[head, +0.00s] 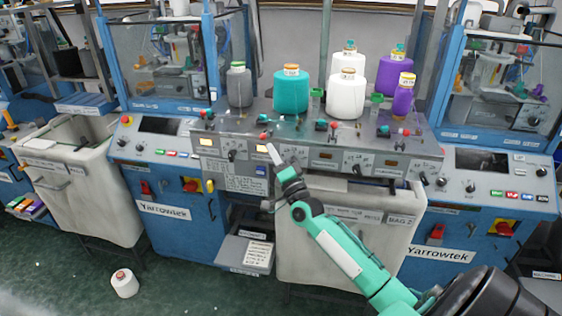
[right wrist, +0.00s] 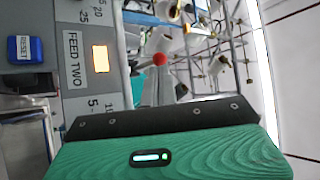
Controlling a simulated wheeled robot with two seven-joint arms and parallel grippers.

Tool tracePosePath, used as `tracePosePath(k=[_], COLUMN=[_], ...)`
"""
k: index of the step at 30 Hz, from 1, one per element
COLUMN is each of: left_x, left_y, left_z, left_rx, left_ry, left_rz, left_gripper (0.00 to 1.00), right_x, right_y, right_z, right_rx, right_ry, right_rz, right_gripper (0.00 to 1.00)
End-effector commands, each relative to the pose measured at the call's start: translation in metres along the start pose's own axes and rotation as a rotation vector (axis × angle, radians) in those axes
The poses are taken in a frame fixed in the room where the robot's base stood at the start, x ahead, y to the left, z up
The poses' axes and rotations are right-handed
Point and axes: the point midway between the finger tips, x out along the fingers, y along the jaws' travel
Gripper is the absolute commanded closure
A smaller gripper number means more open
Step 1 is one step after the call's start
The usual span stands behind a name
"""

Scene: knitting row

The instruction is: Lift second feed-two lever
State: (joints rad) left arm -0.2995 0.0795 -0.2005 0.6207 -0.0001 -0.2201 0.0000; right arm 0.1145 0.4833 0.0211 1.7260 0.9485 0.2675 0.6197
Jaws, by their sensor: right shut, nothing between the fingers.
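The feed-two lever has a red ball knob (head: 263,136) on the machine's grey front panel, in the middle of the head view. In the right wrist view the red knob (right wrist: 160,59) stands beside the FEED TWO label (right wrist: 71,59) and its lit window (right wrist: 100,58). My right gripper (head: 271,150) is shut and empty, with its pale fingertips just below the knob in the head view. I cannot tell whether they touch the lever. My gripper's teal and black body fills the bottom of the wrist view. My left gripper is out of view.
Teal (head: 291,94), white (head: 346,97), grey and purple yarn cones stand on top of the panel. Other red-knobbed levers (head: 333,126) sit along it. A blue RESET button (right wrist: 25,49) is left of the label. A white cone (head: 124,284) is on the floor.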

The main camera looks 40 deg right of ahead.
Motion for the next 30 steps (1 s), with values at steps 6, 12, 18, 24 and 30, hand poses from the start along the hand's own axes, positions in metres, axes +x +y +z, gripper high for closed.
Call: tracePosePath(k=[6,12,18,24,30], left_x=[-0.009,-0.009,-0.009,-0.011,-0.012], left_y=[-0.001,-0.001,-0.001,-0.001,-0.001], left_z=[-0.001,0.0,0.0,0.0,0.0], left_rx=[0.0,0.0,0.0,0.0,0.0], left_ry=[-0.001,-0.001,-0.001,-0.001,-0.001], left_rz=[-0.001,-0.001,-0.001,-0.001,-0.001], left_gripper=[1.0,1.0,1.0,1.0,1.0], right_x=[0.018,0.02,0.02,0.021,0.023], right_y=[-0.001,0.001,0.0,-0.002,-0.005], right_z=[0.0,0.0,0.0,-0.001,-0.002], right_rx=[0.001,0.001,0.001,0.001,0.001], right_ry=[-0.001,-0.001,-0.001,0.0,0.0], right_rz=[0.0,0.0,0.0,0.0,0.0], right_gripper=[1.0,1.0,1.0,1.0,1.0])
